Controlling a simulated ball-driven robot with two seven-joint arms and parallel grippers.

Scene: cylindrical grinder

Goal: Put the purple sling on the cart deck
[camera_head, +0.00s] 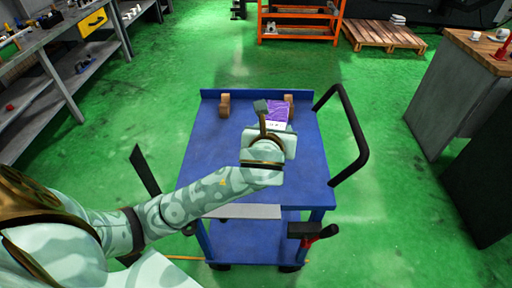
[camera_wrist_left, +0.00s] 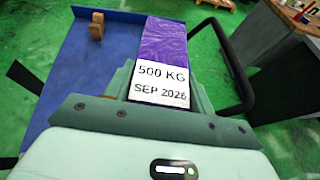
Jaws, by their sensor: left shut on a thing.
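The purple sling (camera_head: 279,109) is a folded bundle with a white label, over the far right part of the blue cart deck (camera_head: 212,150). In the left wrist view the sling (camera_wrist_left: 165,40) points away from me, and its label reads "500 KG SEP 2026". My left gripper (camera_head: 272,121) is shut on the label end of the sling. I cannot tell whether the sling touches the deck. The deck also shows in the left wrist view (camera_wrist_left: 85,75). My right gripper is in neither view.
Two brown wooden blocks stand at the deck's far edge, left (camera_head: 224,105) and right (camera_head: 290,103), the right one close behind the sling. A black handle (camera_head: 358,135) rises at the cart's right. A workbench (camera_head: 478,48) stands right.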

